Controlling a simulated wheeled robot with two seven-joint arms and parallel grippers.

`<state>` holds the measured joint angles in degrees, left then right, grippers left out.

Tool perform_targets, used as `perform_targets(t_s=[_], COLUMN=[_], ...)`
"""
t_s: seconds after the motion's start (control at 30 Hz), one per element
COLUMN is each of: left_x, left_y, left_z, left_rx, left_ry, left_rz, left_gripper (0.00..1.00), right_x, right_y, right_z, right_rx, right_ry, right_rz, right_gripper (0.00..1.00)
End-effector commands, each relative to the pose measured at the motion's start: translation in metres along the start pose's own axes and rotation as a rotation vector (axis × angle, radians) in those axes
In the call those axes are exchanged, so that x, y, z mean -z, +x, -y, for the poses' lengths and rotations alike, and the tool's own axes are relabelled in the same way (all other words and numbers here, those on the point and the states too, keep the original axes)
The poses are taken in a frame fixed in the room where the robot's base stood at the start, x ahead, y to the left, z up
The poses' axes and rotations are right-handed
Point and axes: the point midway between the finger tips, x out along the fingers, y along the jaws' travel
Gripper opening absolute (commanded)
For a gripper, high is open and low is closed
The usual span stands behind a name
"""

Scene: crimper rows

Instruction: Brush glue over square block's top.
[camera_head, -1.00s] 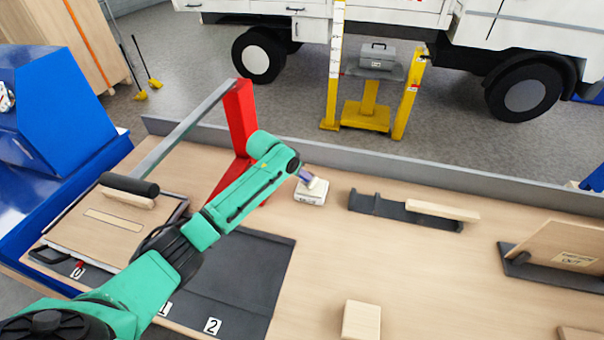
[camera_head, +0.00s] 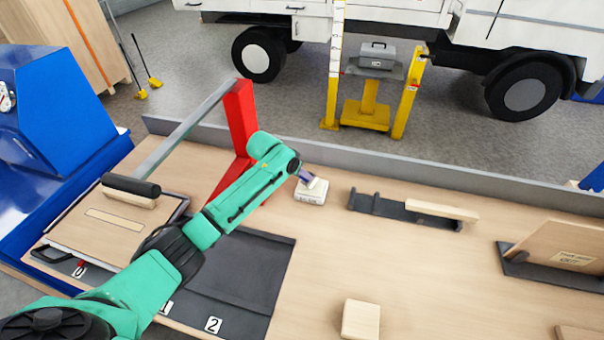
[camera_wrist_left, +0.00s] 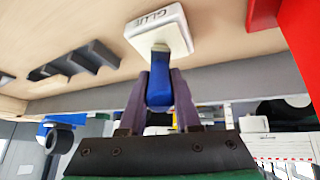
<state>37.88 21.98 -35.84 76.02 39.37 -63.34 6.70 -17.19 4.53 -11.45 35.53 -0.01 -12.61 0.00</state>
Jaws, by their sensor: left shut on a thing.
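The white glue pot (camera_head: 312,195) stands on the wooden bench near its back edge. It also shows at the top of the left wrist view (camera_wrist_left: 150,24), with "GLUE" on its side. My left gripper (camera_head: 306,177) is at the pot. Its purple fingers (camera_wrist_left: 160,92) are shut on the blue handle of a brush (camera_wrist_left: 158,88). The brush's pale lower end meets the pot; how deep it sits cannot be told. A pale, square-looking wooden block (camera_head: 361,320) lies at the front of the bench, bare on top, well apart from the gripper. My right gripper is not in view.
A black holder (camera_head: 378,205) with a wooden strip (camera_head: 442,210) lies right of the pot. A red post (camera_head: 240,118) with a grey bar rises on the left. A dark mat (camera_head: 250,265) and a wooden board (camera_head: 112,225) are at left. A stand (camera_head: 550,258) is at right.

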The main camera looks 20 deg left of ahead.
Motion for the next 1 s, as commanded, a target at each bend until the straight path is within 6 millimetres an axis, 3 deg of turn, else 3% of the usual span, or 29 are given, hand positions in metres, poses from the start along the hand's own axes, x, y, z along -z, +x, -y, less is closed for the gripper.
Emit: perform_targets(t_s=[0.3, 0.8, 1.0], left_x=[-0.001, 0.029, 0.038], left_y=[-0.001, -0.043, -0.055], left_z=[0.0, -0.006, -0.007], left_rx=[-0.001, -0.001, 0.0], left_ry=[-0.001, -0.001, 0.0], left_rz=[0.006, 0.002, -0.001], left_gripper=[0.0, 0.0, 0.0], right_x=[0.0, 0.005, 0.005], right_y=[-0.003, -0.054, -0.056], right_z=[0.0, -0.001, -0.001], right_rx=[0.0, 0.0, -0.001], right_ry=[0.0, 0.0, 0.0], right_rz=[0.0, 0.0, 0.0], right_gripper=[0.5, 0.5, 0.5])
